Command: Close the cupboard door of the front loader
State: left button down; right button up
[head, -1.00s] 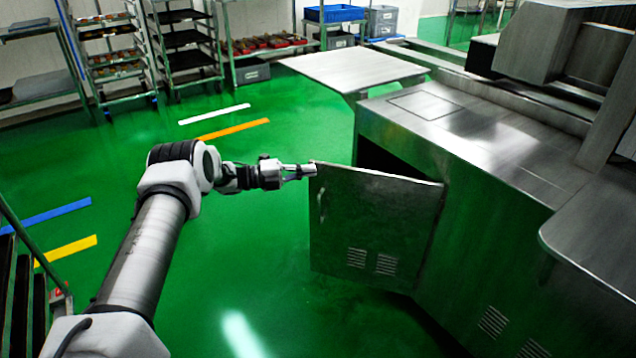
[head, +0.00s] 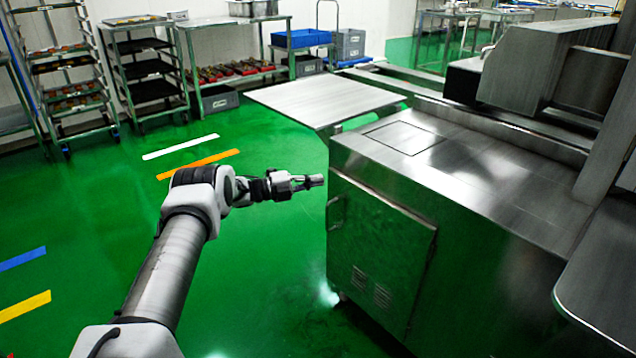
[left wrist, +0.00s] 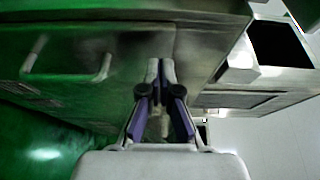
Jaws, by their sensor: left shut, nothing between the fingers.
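The cupboard door (head: 378,255) of the front loader (head: 480,215) is a steel panel with vents low down and a handle (head: 336,213) at its left edge. In the head view it lies flush with the cabinet front, with no gap that I can see. My left gripper (head: 318,181) is shut and empty, beside the cabinet's upper left corner. In the left wrist view my shut fingertips (left wrist: 160,64) are in front of the cabinet face, with the handle (left wrist: 68,66) to their left. I cannot tell whether they touch it. My right gripper is not in view.
A flat steel plate (head: 325,99) juts out from the machine behind my gripper. Racks of trays (head: 145,68) and a shelf with blue crates (head: 300,38) stand along the back wall. The green floor (head: 265,250) left of the machine is clear.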

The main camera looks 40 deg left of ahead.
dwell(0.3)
pick_arm(q)
jog(key=v, duration=1.2)
jog(key=shift+f, duration=0.1)
